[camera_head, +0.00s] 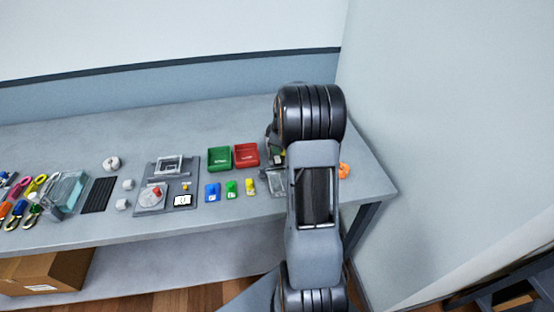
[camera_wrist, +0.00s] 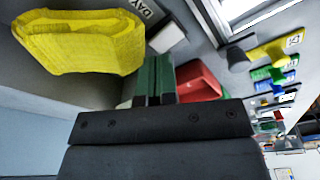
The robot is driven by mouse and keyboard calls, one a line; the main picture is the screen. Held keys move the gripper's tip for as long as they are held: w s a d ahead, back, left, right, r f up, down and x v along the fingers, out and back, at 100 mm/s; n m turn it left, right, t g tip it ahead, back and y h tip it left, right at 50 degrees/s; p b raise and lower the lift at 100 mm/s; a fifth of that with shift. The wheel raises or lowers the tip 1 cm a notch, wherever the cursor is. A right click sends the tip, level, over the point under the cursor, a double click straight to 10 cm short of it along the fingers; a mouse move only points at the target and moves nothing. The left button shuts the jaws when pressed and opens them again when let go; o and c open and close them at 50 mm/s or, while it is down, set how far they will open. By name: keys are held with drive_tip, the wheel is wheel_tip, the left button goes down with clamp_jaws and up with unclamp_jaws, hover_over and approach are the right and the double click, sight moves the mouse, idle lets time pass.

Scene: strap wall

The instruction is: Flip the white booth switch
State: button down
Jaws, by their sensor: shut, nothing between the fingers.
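In the wrist view, a small white block (camera_wrist: 167,37), which may be the white booth switch, is mounted on a grey surface beside a label reading DAY (camera_wrist: 136,9). Its exact lever position cannot be told. My gripper (camera_wrist: 154,84) is shut and empty below it in the picture, and appears apart from it. In the head view, my arm hides my gripper and most of a dark grey booth-like thing (camera_head: 271,140); the switch cannot be made out there.
A green tray (camera_head: 219,158) and a red tray (camera_head: 246,155) stand left of my arm on the grey table (camera_head: 215,118). An orange object (camera_head: 344,170) lies right of it.

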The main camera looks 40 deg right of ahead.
sight(278, 157)
drive_tip(key=shift+f+b, duration=0.9)
drive_tip(key=shift+f, duration=0.25)
drive_tip(key=shift+r, duration=0.1)
wheel_tip(278, 157, up, 8)
drive_tip(key=p, duration=0.5)
idle(0.7)
